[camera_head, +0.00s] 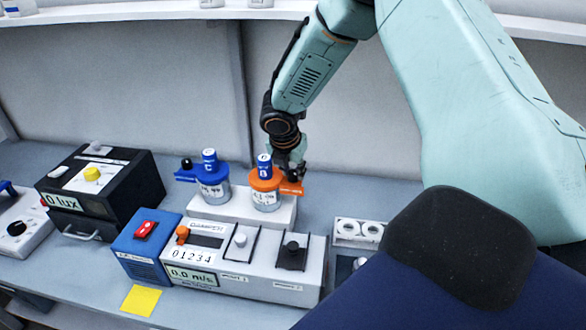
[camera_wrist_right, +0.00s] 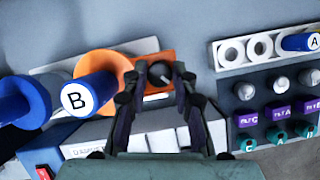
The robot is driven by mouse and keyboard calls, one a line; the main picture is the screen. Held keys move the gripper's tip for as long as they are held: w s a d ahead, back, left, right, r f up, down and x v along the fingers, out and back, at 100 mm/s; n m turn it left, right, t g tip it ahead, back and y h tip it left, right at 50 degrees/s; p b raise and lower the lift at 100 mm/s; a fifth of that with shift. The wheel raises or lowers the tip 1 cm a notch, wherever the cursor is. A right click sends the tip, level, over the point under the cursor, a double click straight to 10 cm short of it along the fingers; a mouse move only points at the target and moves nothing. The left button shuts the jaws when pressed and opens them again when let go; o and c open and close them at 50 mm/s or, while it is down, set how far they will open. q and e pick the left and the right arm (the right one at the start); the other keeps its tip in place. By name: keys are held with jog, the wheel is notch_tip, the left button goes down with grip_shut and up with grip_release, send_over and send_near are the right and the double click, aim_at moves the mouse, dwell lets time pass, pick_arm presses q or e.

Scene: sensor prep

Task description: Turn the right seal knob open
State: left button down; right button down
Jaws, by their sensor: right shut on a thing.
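A small dark knob (camera_wrist_right: 159,72) sits on the collar's orange side arm. My right gripper (camera_wrist_right: 160,78) is at this knob, one finger on each side, shut on it. In the head view my right gripper (camera_head: 296,170) comes down from above onto the orange arm and hides the knob. The left vessel (camera_head: 213,190) has a blue collar and cap, with its own dark knob (camera_head: 187,163) on its side arm. My left gripper is not in view.
Both vessels stand on a white block (camera_head: 229,208). In front are a blue box with a red switch (camera_head: 144,230) and a grey meter panel (camera_head: 208,240). A black lux box (camera_head: 105,190) stands left. A rack with round holes (camera_head: 358,230) is at right.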

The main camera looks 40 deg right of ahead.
jog(key=m+g+p, duration=0.1)
jog(key=m, duration=0.2)
jog(key=shift+m, duration=0.3)
jog(key=m+g, duration=0.2)
jog(key=m, duration=0.1)
jog(key=shift+w+f+m+h+p, duration=0.1)
jog(key=shift+m+h+p, duration=0.2)
jog(key=shift+m+p, duration=0.1)
jog(key=m+g, duration=0.1)
jog(key=m, duration=0.1)
jog(key=m+g, duration=0.1)
jog(key=m, duration=0.2)
jog(key=shift+w+f+y, duration=0.1)
jog(key=shift+y, duration=0.3)
jog(key=shift+m+g+y+b, duration=0.35)
jog(key=shift+m+b, duration=0.05)
jog(key=shift+m, duration=0.85)
jog(key=shift+m+g+y+b, duration=0.35)
jog(key=shift+m, duration=0.9)
jog(key=c, duration=1.4)
grip_release()
jog(key=shift+f, duration=0.1)
jog(key=shift+c, duration=0.2)
jog(key=o, duration=0.4)
jog(key=shift+d, duration=0.1)
jog(key=shift+w, duration=0.1)
jog(key=shift+r, duration=0.25)
